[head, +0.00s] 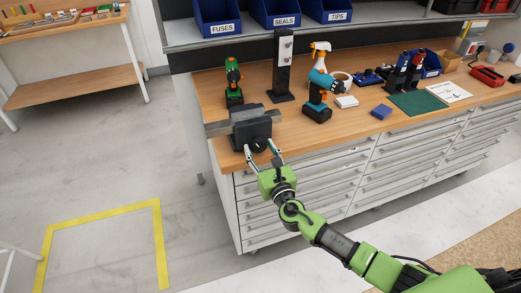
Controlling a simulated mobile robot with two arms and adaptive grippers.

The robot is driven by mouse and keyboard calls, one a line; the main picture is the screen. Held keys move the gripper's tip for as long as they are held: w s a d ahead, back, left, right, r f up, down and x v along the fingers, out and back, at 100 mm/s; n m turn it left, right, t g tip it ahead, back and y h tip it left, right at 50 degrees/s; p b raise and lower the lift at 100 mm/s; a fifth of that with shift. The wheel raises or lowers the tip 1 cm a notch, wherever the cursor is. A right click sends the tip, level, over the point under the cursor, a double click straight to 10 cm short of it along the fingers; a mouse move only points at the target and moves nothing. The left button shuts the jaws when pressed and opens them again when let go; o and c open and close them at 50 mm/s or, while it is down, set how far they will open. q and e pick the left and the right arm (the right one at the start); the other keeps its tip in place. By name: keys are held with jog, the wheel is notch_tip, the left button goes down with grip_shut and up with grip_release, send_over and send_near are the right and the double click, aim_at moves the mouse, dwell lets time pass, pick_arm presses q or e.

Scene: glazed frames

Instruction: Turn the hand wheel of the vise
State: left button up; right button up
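The vise (246,127) is a dark grey block with wide metal jaws at the front left corner of the wooden bench. Its hand wheel (259,145) is a dark round part on the front face, low down. My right gripper (262,156) reaches up from the lower right, with its two fingers spread apart, one on each side of the wheel. I cannot tell whether the fingers touch the wheel. My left gripper is not in view.
A green drill (233,83) stands behind the vise, and a blue drill (319,95) to its right. A black post (283,65) stands between them. Drawers (320,175) fill the bench front. The floor at left is clear, with a yellow marked square (160,235).

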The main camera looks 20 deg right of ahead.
jog(key=c, duration=0.6)
jog(key=m+b, duration=0.2)
jog(key=m, duration=0.1)
jog(key=shift+f, duration=0.15)
jog(key=m+b, duration=0.2)
jog(key=m, duration=0.2)
jog(key=shift+a+m+b, duration=0.1)
jog(key=shift+m+b, duration=0.2)
jog(key=shift+m, duration=0.1)
jog(key=m+b, duration=0.1)
jog(key=m, duration=0.3)
jog(key=shift+m, duration=0.3)
jog(key=m+b, duration=0.1)
jog(key=m, duration=0.4)
jog(key=shift+m, duration=0.3)
